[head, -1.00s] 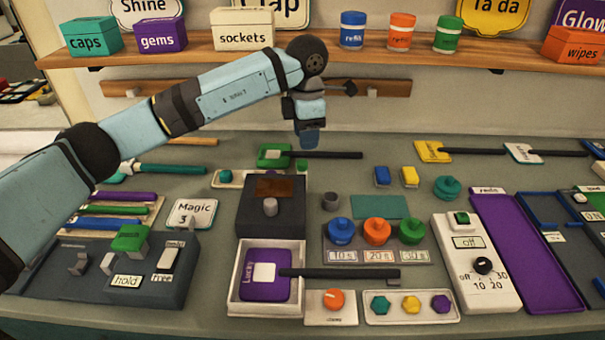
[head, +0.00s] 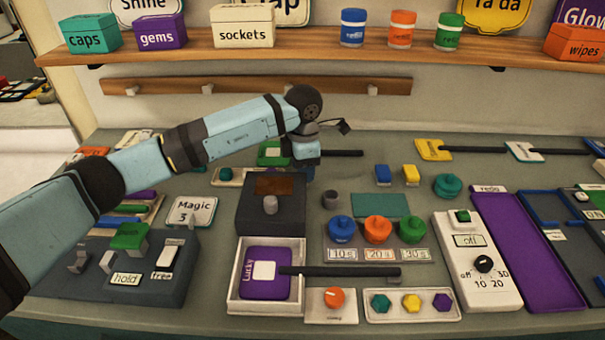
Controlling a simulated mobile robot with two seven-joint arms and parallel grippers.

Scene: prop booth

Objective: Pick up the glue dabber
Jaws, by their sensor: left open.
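I cannot tell for sure which thing is the glue dabber. My left gripper (head: 307,172) is open, pointing down just behind the right rear part of a dark box (head: 292,218). It is low, at a pale strip holding a small teal knob (head: 226,174). The fingertips hide the strip's right end, where a small green piece stood. I cannot tell whether they touch anything. A grey peg (head: 270,205) stands on the box, and a brown patch (head: 274,185) lies at its back. My right gripper is not in view.
A green paddle (head: 268,153) with a black handle lies just behind the gripper. A small grey cup (head: 331,200) stands right of the box. Blue (head: 383,175) and yellow (head: 411,175) blocks stand farther right. A white tray (head: 236,300) is in front.

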